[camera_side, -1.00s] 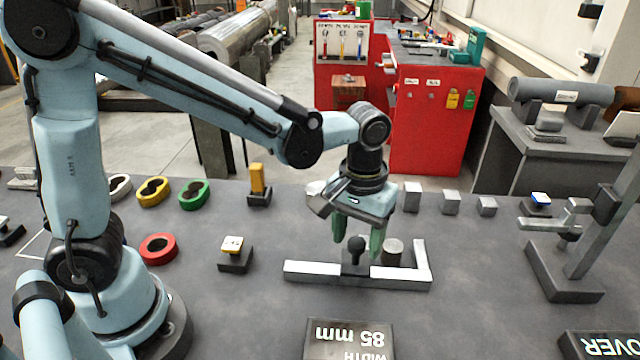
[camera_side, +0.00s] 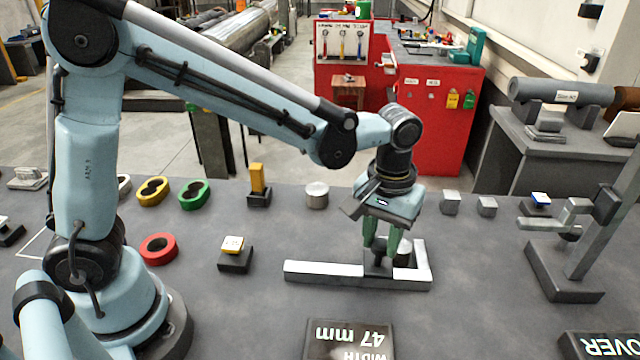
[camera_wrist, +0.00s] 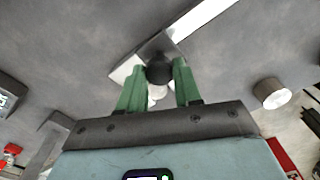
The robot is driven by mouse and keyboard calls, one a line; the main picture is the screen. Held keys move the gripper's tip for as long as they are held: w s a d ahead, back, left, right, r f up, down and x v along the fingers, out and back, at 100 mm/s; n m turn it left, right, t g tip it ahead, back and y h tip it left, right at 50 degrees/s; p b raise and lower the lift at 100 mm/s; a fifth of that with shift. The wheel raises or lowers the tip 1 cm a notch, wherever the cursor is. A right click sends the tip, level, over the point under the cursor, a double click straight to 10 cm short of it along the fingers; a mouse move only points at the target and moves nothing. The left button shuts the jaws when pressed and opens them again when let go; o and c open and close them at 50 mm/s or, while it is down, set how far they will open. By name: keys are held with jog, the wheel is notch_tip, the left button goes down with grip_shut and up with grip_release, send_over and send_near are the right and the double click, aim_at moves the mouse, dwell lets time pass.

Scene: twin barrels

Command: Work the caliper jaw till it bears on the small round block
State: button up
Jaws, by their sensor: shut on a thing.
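The caliper has a white beam (camera_side: 322,270) lying on the bench, with a fixed jaw (camera_side: 421,257) at its right end. My gripper (camera_side: 381,246) points down and is shut on the black knob of the sliding jaw (camera_side: 378,265). In the wrist view, the knob (camera_wrist: 159,71) sits between my gripper's green fingers (camera_wrist: 158,78). The small round block (camera_side: 405,252) stands between the sliding jaw and the fixed jaw, partly behind a finger. I cannot tell whether the sliding jaw touches it. The width display (camera_side: 350,340) reads 47 mm.
Another round metal block (camera_side: 317,196) stands behind the caliper, and square blocks (camera_side: 450,203) stand at the back right. A grey gauge stand (camera_side: 565,270) is at the right.

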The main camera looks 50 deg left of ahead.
jog(key=shift+w+d, duration=0.35)
jog(key=o, duration=0.9)
jog(key=shift+o, duration=0.2)
notch_tip(320, 180, up, 12)
